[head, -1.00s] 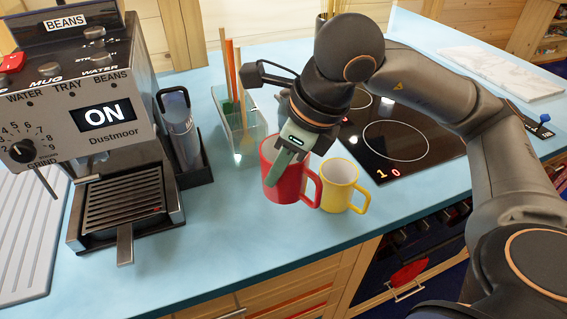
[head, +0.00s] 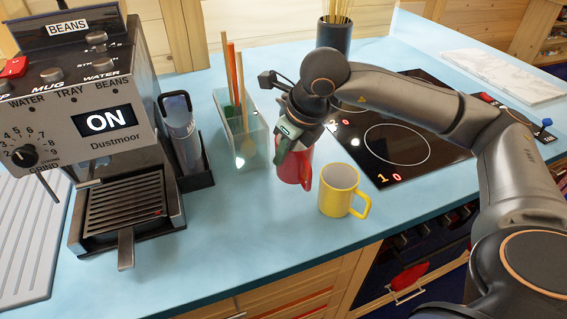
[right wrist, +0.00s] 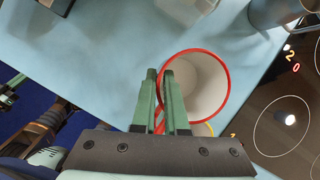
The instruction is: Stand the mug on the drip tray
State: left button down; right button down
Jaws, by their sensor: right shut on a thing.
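My right gripper (head: 290,148) is shut on the red mug (head: 294,172), pointing down at it. In the right wrist view the fingers (right wrist: 165,100) close at the rim of the mug (right wrist: 205,80), which is upright or nearly so and looks empty. I cannot tell whether its base clears the counter. The drip tray (head: 122,207) is the slatted tray at the foot of the coffee machine, to the left, with nothing on it. Part of what seems my left gripper (right wrist: 14,88) shows at the left edge of the right wrist view; its jaws are unclear.
A yellow mug (head: 338,190) stands just right of the red mug. The coffee machine (head: 90,120) rises over the tray. A clear utensil holder (head: 238,130) and a jug (head: 180,135) stand between. Behind right is the hob (head: 400,140). The front counter is clear.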

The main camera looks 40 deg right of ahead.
aim_at(283, 167)
jog(key=shift+w+d+f, duration=0.25)
jog(key=shift+w+f, duration=0.15)
jog(key=shift+f, duration=0.15)
jog(key=shift+w+d+f, duration=0.25)
jog(key=shift+w+f, duration=0.15)
jog(key=shift+f, duration=0.1)
jog(key=f, duration=0.2)
jog(key=f+p, duration=0.1)
jog(key=shift+w+d+f, duration=0.1)
jog(key=shift+w+d, duration=0.1)
jog(key=shift+w, duration=0.05)
jog(key=shift+f, duration=0.25)
jog(key=shift+f, duration=0.15)
jog(key=c, duration=0.9)
grip_release()
jog(key=shift+c, duration=0.2)
